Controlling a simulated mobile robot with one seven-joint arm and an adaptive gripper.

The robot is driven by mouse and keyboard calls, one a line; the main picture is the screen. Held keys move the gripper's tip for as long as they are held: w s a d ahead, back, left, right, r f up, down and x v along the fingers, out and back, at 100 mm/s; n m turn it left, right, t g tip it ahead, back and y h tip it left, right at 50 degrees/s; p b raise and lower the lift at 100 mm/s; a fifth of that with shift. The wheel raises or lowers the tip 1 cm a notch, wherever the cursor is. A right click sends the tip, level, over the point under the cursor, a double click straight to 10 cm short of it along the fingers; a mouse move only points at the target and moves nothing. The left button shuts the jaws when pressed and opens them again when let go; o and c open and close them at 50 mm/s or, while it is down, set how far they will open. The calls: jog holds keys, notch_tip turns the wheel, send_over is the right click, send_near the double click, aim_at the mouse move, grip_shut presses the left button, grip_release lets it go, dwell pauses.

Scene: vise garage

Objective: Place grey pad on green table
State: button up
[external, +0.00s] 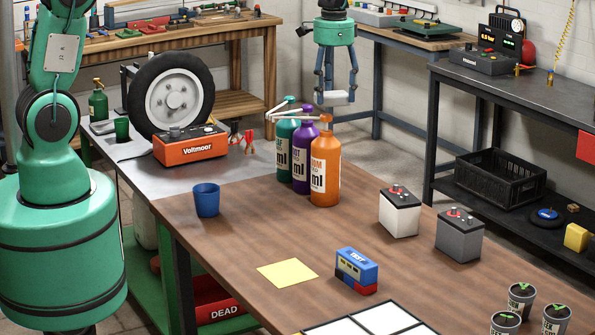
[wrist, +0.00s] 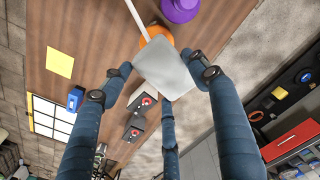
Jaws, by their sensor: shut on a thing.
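The grey pad (wrist: 168,66) is a thin, pale, flat square held between the blue fingers of my gripper (external: 337,94). In the external view the pad (external: 335,98) shows as a small light piece at the fingertips, in the air beyond the bottles at the back of the brown table. My gripper is shut on it, and the fingers point down.
Bottles (external: 325,170), a blue cup (external: 207,200) and batteries (external: 400,212) stand on the brown table (external: 260,235). The grey top's front part is clear.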

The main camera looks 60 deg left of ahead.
aim_at(333, 95)
jog(key=shift+r, duration=0.1)
jog(key=r, duration=0.5)
jog(key=shift+s+d, duration=0.2)
jog(key=shift+d, duration=0.05)
jog(key=s+d+n+b, duration=0.1)
jog(key=s+d+n, duration=0.1)
jog(key=s+d, duration=0.9)
jog(key=s+d+n+b, duration=0.15)
jog(key=s+d, duration=0.35)
jog(key=s, duration=1.3)
jog(key=f, duration=2.6)
jog(key=shift+w+d, duration=0.15)
jog(key=shift+w, duration=0.05)
jog(key=w+d+b, duration=0.1)
jog(key=w, duration=0.4)
jog(key=w+d+f+b, duration=0.1)
jog(key=w+d, duration=0.1)
jog(key=w, duration=0.3)
jog(key=w+d+b, duration=0.1)
jog(key=w+d, duration=0.1)
jog(key=w, duration=0.3)
jog(key=shift+d+f, duration=0.2)
